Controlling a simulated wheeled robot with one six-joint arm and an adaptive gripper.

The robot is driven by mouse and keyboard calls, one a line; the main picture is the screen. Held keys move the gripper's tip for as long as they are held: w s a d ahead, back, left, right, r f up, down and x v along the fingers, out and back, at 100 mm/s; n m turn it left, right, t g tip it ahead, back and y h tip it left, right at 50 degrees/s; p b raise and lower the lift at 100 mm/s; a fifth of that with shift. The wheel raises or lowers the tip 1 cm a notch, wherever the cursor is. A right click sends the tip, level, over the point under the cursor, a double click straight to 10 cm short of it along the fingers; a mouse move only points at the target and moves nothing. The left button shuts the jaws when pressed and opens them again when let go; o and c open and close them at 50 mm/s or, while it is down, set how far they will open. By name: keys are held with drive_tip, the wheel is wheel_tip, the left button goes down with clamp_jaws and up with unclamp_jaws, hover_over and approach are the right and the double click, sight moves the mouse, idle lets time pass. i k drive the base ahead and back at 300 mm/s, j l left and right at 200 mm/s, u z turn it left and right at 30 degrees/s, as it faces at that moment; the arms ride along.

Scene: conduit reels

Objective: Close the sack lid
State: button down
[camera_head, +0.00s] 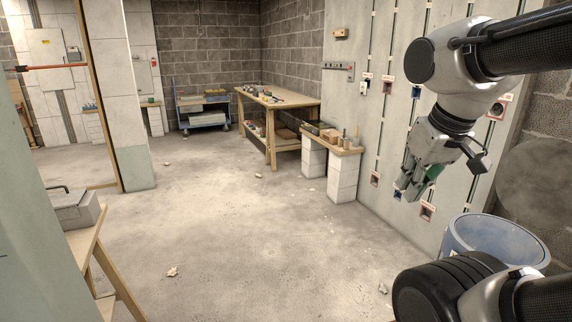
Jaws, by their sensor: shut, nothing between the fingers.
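A round blue bin (462,240) stands at the lower right, with its open rim facing up; it appears to be the sack holder. A large grey disc (538,178) stands upright behind the bin near the block wall and looks like its raised lid. Whether the two are hinged together is hidden. My gripper (408,188) hangs in front of the panelled wall, up and left of the bin, and apart from bin and disc. Its fingers are shut and empty. My own arm parts cover the bin's lower front and the right edge of the view.
A wooden workbench (285,98) and a lower bench on white blocks (342,180) line the back right. A blue cart (207,120) stands at the back. A grey box (75,212) sits on a wooden stand at left. The middle floor is mostly clear, with small debris.

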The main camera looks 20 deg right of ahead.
sight(534, 180)
drive_tip(key=i+z, duration=0.35)
drive_tip(key=i+j+z, duration=0.1)
drive_tip(key=i+z, duration=0.3)
drive_tip(key=i+j+z, duration=0.45)
drive_tip(key=i+z, duration=0.35)
drive_tip(key=i+j+z, duration=0.15)
drive_tip(key=z, duration=0.35)
drive_tip(key=i+j+z, duration=0.3)
drive_tip(key=z, duration=0.15)
drive_tip(key=i+j+z, duration=0.2)
drive_tip(key=j+z, duration=0.3)
drive_tip(key=i+j+z, duration=0.15)
drive_tip(key=j, duration=0.15)
drive_tip(key=j+z, duration=0.2)
drive_tip(key=i+j, duration=0.05)
drive_tip(key=j, duration=0.05)
